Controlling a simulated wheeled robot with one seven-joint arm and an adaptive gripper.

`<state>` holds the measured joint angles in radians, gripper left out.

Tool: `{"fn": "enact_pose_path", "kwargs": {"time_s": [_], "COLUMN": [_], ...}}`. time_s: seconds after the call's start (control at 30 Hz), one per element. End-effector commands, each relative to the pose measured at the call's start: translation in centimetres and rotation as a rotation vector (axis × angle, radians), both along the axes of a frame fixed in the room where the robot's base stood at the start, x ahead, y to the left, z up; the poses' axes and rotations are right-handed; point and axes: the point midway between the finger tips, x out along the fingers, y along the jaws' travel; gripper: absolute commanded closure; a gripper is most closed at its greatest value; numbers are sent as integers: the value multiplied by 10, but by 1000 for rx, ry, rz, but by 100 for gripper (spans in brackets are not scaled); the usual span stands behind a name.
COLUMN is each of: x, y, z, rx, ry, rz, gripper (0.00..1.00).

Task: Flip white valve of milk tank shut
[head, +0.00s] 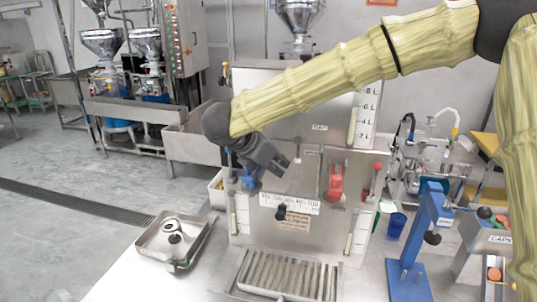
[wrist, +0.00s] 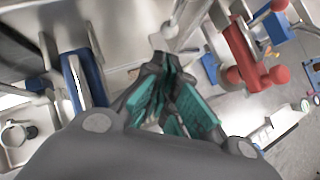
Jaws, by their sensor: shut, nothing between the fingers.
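The steel tank (head: 320,110), with a litre scale at its right edge, has a row of valves on its front. The white valve (head: 297,158) stands roughly upright between the blue valve (head: 249,178) and the red valve (head: 335,183). My gripper (head: 284,166) is shut and empty, just left of the white valve. In the wrist view my gripper's fingers (wrist: 167,62), with teal pads, point at the pale white valve (wrist: 183,28). I cannot tell whether they touch. The blue valve (wrist: 86,80) is on the left there and the red valve (wrist: 240,55) on the right.
A slatted drip grate (head: 288,275) lies below the tank. A steel tray (head: 173,240) with small parts sits at the left, and a blue stand (head: 418,240) at the right. My arm crosses in front of the tank's top.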

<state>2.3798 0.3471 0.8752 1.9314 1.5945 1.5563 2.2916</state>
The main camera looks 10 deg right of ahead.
Motion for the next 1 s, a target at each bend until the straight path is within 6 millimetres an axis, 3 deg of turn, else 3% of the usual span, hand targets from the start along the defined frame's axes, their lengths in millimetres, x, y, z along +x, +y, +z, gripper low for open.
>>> {"fn": "enact_pose_path", "kwargs": {"time_s": [0.3, 1.0], "x": [15, 21], "y": [-23, -29], "z": [2, -1], "rx": [1, -40], "ry": [1, 16], "rz": [-1, -4], "gripper": [100, 100]}}
